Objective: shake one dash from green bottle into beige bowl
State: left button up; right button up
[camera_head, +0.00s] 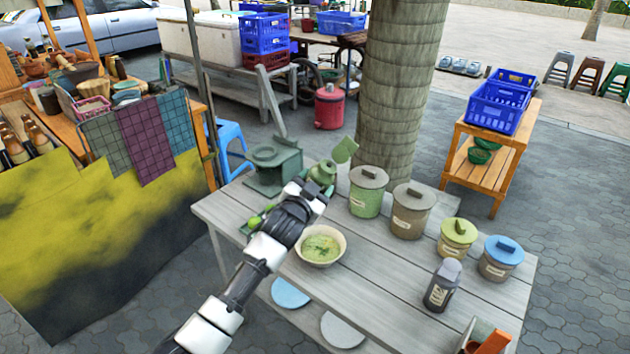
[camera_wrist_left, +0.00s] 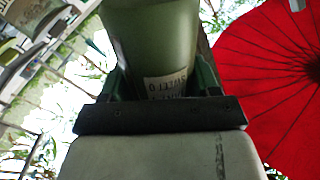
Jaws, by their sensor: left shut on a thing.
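My left gripper (camera_head: 314,190) is shut on the green bottle (camera_wrist_left: 155,45), whose pale label shows between the fingers in the left wrist view. In the head view a green body at the fingertips (camera_head: 322,174) appears to be this bottle; the gripper hides part of it, and I cannot tell its exact tilt. The beige bowl (camera_head: 342,252) stands on the grey plank table, with pale green, herb-flecked contents. The gripper and bottle appear above and behind the bowl in the picture, apart from it. My right gripper is not in view.
On the grey table (camera_head: 400,300) stand a green lidded canister (camera_head: 367,198), a brown one (camera_head: 409,218), a yellow-green one (camera_head: 456,243), a blue-lidded one (camera_head: 500,265) and a dark bottle (camera_head: 440,295). A green stove-like object (camera_head: 272,172) is at the back left. A tree trunk (camera_head: 392,90) rises behind.

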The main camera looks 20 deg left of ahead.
pick_arm(q)
jog(key=shift+w+a+r, duration=0.1)
jog(key=shift+a, duration=0.05)
jog(key=f+m+b, duration=0.1)
jog(key=a+f+m+b, duration=0.1)
jog(key=f+b, duration=0.1)
jog(key=shift+m, duration=0.3)
jog(key=f+m+b, duration=0.1)
jog(key=a+f+m+b, duration=0.2)
jog(key=f+b, duration=0.1)
jog(key=m, duration=0.3)
jog(key=a+r+m+p, duration=0.1)
jog(key=m, duration=0.2)
jog(key=a+m+p, duration=0.1)
jog(key=m, duration=0.2)
jog(key=shift+w+a+r, duration=0.15)
jog(key=shift+w+r, duration=0.05)
jog(key=shift+r, duration=0.15)
jog(key=shift+r+m+p, duration=0.35)
jog(key=shift+m+p, duration=0.1)
jog(key=shift+m, duration=0.65)
